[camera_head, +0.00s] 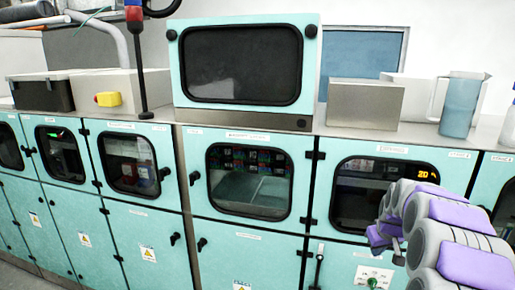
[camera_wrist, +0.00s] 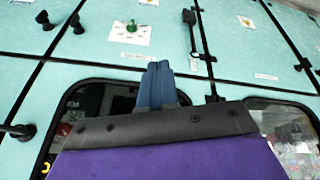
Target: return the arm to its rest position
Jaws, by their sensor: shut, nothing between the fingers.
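My arm (camera_head: 450,235), grey with purple panels, reaches in from the lower right in the head view. My gripper is at its far end, small and partly hidden by the arm, in front of the teal cabinets (camera_head: 250,268). In the wrist view my gripper (camera_wrist: 158,70) shows two blue-grey fingers pressed together, with nothing between them. The fingertips appear in front of a teal cabinet face (camera_wrist: 90,45); the gap to it cannot be judged.
A cabinet window with a lit yellow display (camera_head: 424,174) is behind the arm. A green knob (camera_head: 372,283) sits on a panel below; it also shows in the wrist view (camera_wrist: 131,27). A blue jug (camera_head: 460,106) and a metal box (camera_head: 365,103) stand on the cabinet top.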

